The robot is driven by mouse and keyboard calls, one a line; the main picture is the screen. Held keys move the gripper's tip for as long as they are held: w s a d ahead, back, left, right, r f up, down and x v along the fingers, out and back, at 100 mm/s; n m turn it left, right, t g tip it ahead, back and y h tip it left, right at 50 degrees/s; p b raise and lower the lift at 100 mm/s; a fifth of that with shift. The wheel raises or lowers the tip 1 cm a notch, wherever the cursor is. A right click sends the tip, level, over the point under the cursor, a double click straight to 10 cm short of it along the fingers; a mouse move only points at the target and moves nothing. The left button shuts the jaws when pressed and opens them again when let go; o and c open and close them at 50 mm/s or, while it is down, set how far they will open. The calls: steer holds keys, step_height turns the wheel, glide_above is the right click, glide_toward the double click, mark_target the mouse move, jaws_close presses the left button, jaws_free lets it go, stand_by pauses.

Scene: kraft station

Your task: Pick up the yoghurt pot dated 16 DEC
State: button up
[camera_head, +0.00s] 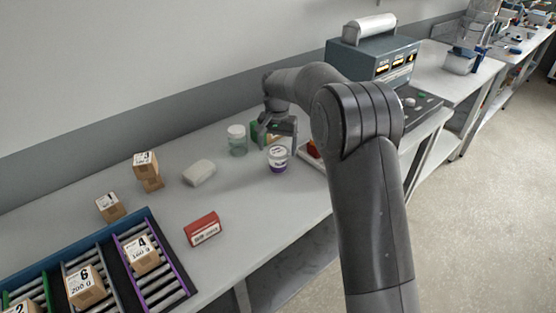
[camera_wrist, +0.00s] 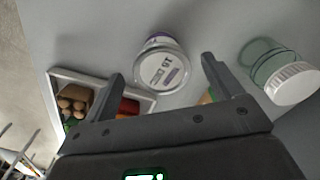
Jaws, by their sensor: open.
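A yoghurt pot (camera_head: 277,160) with a white lid and a purple band stands upright on the grey bench, just below my gripper (camera_head: 279,141). In the wrist view the pot (camera_wrist: 160,66) shows its lid with dark print and a purple stripe; I cannot read the date surely. The pot lies ahead of the gap between the two fingers of my gripper (camera_wrist: 163,70). The fingers are spread and nothing is held between them.
A greenish jar (camera_head: 237,141) with a white lid stands close left of the pot. A white tray (camera_wrist: 64,74) with a brown egg-like pack and a red item lies on the other side. A pale block (camera_head: 199,173), red box (camera_head: 203,229) and cartons stand farther left.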

mark_target(278, 151)
steer(key=f, duration=0.5)
steer(key=shift+w+f, duration=0.35)
steer(key=shift+w, duration=0.05)
steer(key=c, duration=0.9)
steer(key=shift+c, duration=0.5)
steer(key=shift+r, duration=0.2)
